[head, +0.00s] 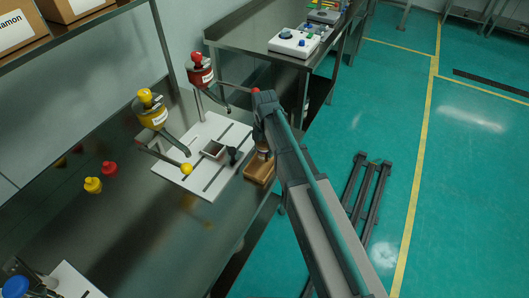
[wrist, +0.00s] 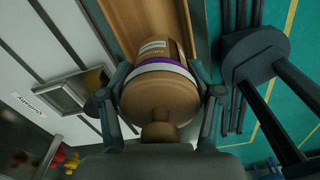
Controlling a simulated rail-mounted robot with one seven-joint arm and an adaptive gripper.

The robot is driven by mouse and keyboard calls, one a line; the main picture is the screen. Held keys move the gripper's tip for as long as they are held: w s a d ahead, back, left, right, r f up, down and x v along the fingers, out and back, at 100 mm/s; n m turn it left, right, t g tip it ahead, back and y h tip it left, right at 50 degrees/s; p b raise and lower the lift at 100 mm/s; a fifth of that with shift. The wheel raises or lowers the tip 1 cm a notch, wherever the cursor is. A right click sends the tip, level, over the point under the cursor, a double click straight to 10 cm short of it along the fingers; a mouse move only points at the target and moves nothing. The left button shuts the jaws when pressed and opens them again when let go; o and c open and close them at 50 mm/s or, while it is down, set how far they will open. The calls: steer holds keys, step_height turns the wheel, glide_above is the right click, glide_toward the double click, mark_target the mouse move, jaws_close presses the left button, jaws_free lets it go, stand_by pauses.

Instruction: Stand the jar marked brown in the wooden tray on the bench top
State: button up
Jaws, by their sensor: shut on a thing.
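The wooden tray (head: 255,176) sits at the front edge of the bench, beside the pale plate. My gripper (head: 262,130) is over the tray, partly hidden by my own arm. In the wrist view my gripper (wrist: 160,95) is shut on the brown jar (wrist: 160,75), with one finger on each side. The jar has a knobbed brown lid, a white and purple band and a label too small to read surely. It also shows in the head view (head: 264,153), right at the tray. The tray's wood (wrist: 118,14) shows behind it. I cannot tell whether the jar touches the tray floor.
A pale slotted plate (head: 205,185) with a square opening (head: 213,150) lies left of the tray. Red (head: 201,75) and yellow (head: 152,115) hoppers stand near it.

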mark_target(264, 154)
steer(key=shift+w+f, duration=0.35)
steer(key=shift+f, duration=0.05)
steer(key=shift+s+f+p, duration=0.1)
steer(key=shift+f+p, duration=0.7)
steer(key=shift+f, duration=0.65)
steer(key=shift+f, duration=0.15)
steer(key=o, duration=1.3)
step_height(264, 154, up, 12)
steer(key=b, duration=0.3)
steer(key=shift+r, duration=0.2)
